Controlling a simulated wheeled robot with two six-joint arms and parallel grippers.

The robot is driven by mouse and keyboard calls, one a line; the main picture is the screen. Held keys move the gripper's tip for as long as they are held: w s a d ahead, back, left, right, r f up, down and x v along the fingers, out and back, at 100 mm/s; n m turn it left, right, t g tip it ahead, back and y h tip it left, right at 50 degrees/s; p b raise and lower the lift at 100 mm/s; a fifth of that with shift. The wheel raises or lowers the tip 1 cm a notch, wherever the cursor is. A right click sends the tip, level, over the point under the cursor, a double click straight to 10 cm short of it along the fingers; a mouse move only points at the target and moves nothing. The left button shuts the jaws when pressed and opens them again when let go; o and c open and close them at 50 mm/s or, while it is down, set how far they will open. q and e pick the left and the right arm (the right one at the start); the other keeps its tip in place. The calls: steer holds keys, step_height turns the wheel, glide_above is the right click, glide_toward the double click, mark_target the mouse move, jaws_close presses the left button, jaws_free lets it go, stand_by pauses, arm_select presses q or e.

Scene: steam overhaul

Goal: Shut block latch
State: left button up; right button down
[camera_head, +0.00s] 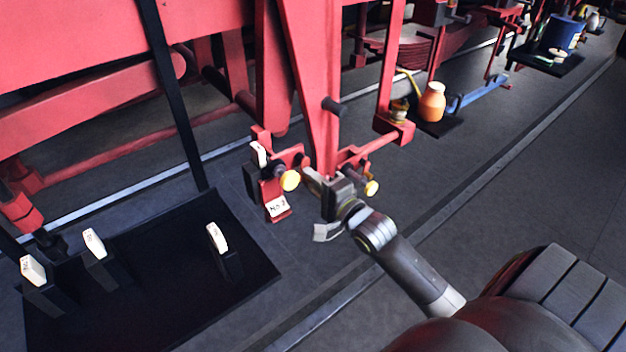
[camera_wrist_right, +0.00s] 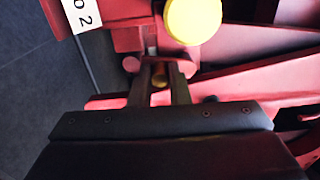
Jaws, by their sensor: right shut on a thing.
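The red block assembly (camera_head: 293,158) hangs at the foot of a red upright, with one yellow round knob (camera_head: 290,180) on its left and another yellow knob (camera_head: 371,188) on its right. A white number tag (camera_head: 277,207) is on its lower left; it also shows in the right wrist view (camera_wrist_right: 82,14). My right gripper (camera_head: 312,180) reaches in between the knobs. In the wrist view its two fingers (camera_wrist_right: 161,82) are shut on a small latch part with a brass-coloured end (camera_wrist_right: 160,72). Most of the latch is hidden by the fingers. My left gripper is out of view.
A black board (camera_head: 150,285) with several white-tagged dark blocks lies at lower left. An orange jar (camera_head: 432,102) stands on a dark tray to the upper right. Red beams crowd the space behind the block. The grey floor right of my arm is clear.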

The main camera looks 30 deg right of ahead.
steer(key=shift+a+r+p, duration=0.15)
steer(key=shift+a+p, duration=0.2)
steer(key=shift+a, duration=0.1)
steer(key=shift+r, duration=0.15)
steer(key=shift+a+r+p, duration=0.35)
steer(key=shift+a+p, duration=0.1)
steer(key=shift+p, duration=0.15)
steer(key=shift+a+r, duration=0.1)
steer(key=shift+a, duration=0.1)
steer(key=shift+r, duration=0.15)
